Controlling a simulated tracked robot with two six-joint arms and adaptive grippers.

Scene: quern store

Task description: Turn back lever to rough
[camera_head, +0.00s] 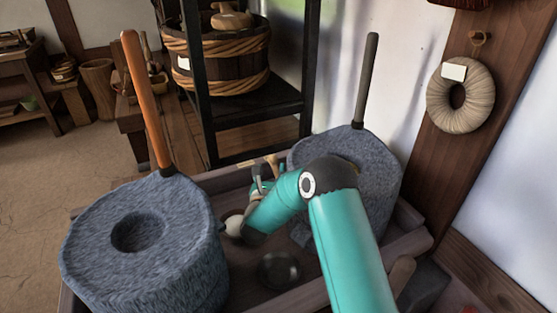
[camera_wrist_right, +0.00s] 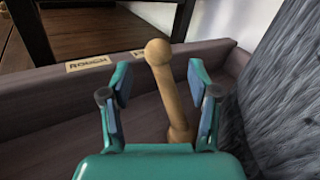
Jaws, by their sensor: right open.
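The back lever (camera_wrist_right: 168,92) is a pale wooden stick with a round knob. In the right wrist view it rises between the two fingers of my right gripper (camera_wrist_right: 160,78), leaning slightly left at the top. The fingers are open, with a gap on each side of the lever. A label reading ROUGH (camera_wrist_right: 88,63) is on the tray's rim, left of the lever. A second label (camera_wrist_right: 138,53) is mostly hidden behind the knob. In the head view my right gripper (camera_head: 264,176) is at the tray's back edge, partly hidden by my arm. My left gripper is out of view.
Two grey stone querns stand in the wooden tray (camera_head: 415,238): the left one (camera_head: 190,255) with an orange handle, the right one (camera_head: 375,185) with a dark handle. The right quern is close beside my gripper. A dark bowl (camera_head: 279,270) sits between them. A black shelf (camera_head: 262,112) stands behind.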

